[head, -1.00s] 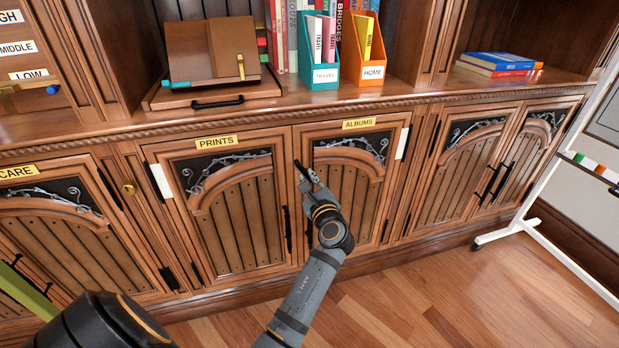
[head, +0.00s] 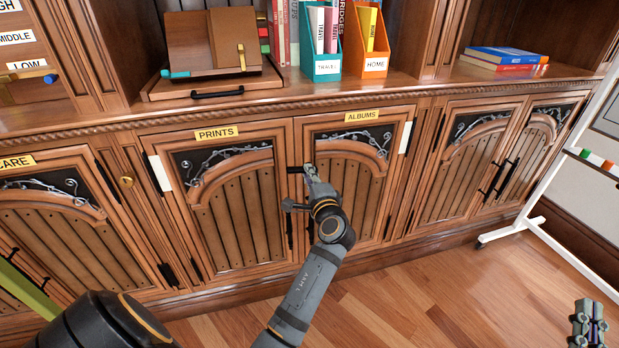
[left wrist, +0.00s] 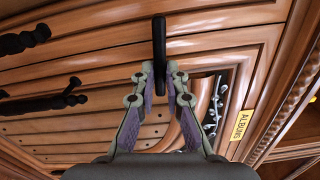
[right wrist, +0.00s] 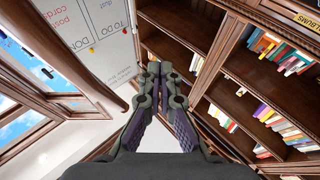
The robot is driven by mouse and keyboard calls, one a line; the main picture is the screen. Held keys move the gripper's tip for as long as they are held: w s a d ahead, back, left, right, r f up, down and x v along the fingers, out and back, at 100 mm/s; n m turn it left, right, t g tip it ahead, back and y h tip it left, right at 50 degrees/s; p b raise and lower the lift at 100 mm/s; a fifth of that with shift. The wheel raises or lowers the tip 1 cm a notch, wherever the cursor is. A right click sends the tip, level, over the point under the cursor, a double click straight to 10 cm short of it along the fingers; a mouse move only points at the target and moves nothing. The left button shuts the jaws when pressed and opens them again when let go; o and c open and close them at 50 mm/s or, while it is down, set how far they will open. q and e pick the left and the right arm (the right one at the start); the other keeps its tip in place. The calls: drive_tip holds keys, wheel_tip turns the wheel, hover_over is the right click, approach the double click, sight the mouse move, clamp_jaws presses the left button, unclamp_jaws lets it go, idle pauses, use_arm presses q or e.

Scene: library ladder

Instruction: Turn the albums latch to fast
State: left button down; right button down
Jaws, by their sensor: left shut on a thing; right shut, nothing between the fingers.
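The albums latch (head: 295,170) is a short dark bar near the top inner edge of the albums door (head: 345,200), under the yellow ALBUMS label (head: 368,116). It lies about level in the head view, its left end toward the prints door. My left gripper (head: 310,171) is shut on its right end. In the left wrist view the dark bar (left wrist: 159,38) runs in between the fingertips (left wrist: 158,72). My right gripper (head: 588,318) is at the lower right corner of the head view, away from the cabinet. Its fingertips (right wrist: 154,70) are shut and empty.
The prints door (head: 235,215) is shut, left of the albums door, with dark pull handles between them. A ledge above holds a book stand (head: 212,45) and file boxes (head: 320,62). A white wheeled frame (head: 545,190) stands at right. The floor before the doors is clear.

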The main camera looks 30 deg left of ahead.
use_arm(q)
drive_tip(key=shift+f+n+b, duration=0.1)
drive_tip(key=shift+n+b, duration=0.25)
drive_tip(key=shift+n, duration=0.65)
use_arm(e)
wheel_tip(320, 180, up, 8)
drive_tip(key=s+t+y, duration=0.1)
drive_tip(key=s+t, duration=0.2)
drive_tip(key=t, duration=0.1)
drive_tip(key=shift+f+n, duration=0.25)
drive_tip(key=shift+n, duration=0.15)
drive_tip(key=shift+a, duration=0.1)
use_arm(q)
drive_tip(key=c, duration=1.4)
unclamp_jaws()
